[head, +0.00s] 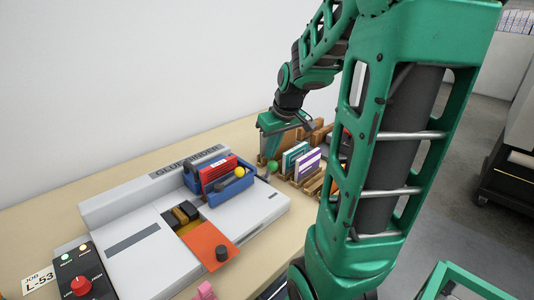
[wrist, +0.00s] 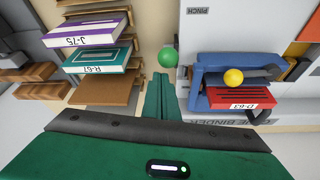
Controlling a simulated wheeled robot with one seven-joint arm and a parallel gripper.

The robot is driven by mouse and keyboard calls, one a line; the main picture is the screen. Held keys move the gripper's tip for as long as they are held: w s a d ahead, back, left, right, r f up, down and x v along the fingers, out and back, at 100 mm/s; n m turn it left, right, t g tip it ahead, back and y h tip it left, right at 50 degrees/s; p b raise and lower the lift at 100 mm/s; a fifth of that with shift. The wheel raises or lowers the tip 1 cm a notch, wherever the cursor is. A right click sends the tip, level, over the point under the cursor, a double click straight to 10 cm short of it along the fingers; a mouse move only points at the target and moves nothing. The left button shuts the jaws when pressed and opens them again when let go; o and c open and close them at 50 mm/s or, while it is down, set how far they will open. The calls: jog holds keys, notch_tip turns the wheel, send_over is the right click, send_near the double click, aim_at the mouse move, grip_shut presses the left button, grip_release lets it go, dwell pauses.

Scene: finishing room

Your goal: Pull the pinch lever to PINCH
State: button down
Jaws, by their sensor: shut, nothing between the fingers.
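My gripper (wrist: 160,78) is shut and empty, with its fingertips just short of a green ball knob (wrist: 168,57) in the wrist view. In the head view my gripper (head: 262,158) hangs close by the same green knob (head: 272,166), at the right side of the white glue binder (head: 130,262). A PINCH label (wrist: 200,10) is on the binder near this knob in the wrist view. The lever's shaft is mostly hidden. A second knob, yellow (head: 239,171), sits at the blue clamp (head: 233,188); it also shows in the wrist view (wrist: 233,77).
A red book marked D-63 (wrist: 240,98) stands in the blue clamp. Wooden racks with a purple J-75 book (wrist: 85,32) and a teal R-67 book (wrist: 98,58) stand close on the other side. An orange plate with a dark knob (head: 222,253) and a red button (head: 81,286) are nearer.

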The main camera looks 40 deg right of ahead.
jog(key=s+r, duration=0.6)
jog(key=shift+r, duration=0.4)
dwell(0.4)
jog(key=s+a+f+m+g, duration=0.2)
jog(key=s+a+f, duration=0.2)
jog(key=s, duration=0.3)
jog(key=s+a+f+m+g, duration=0.2)
jog(key=s+a+f, duration=0.2)
jog(key=s+a, duration=0.2)
jog(key=shift+s+f+m+y, duration=0.3)
jog(key=shift+s+y, duration=0.1)
jog(key=shift+s, duration=0.2)
jog(key=shift+a, duration=0.1)
